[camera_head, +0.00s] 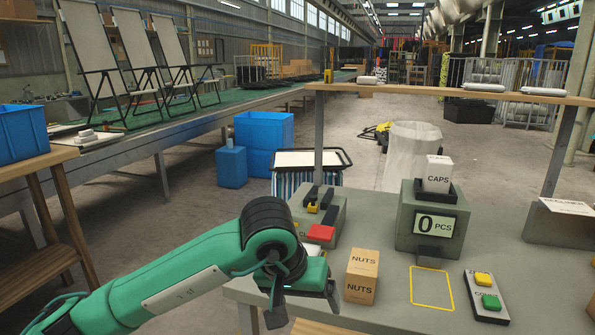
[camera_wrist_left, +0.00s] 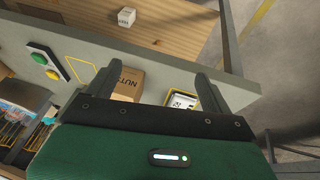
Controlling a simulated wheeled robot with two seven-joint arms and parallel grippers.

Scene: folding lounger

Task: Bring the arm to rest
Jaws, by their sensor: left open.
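My green left arm comes in from the lower left of the head view. Its gripper (camera_head: 304,306) hangs at the near left edge of the grey worktable (camera_head: 390,317), left of the NUTS box (camera_head: 362,277). In the left wrist view the two dark fingers of the gripper (camera_wrist_left: 183,75) stand apart, and nothing is clamped between them. My right gripper is not in view.
A grey counter (camera_head: 425,225) reading 0 PCS bears a CAPS box (camera_head: 438,173). A button panel (camera_head: 486,295) and a yellow outline (camera_head: 432,288) lie in front. A grey box with a red pad (camera_head: 320,232) is behind my gripper. A wooden table (camera_head: 35,160) stands left.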

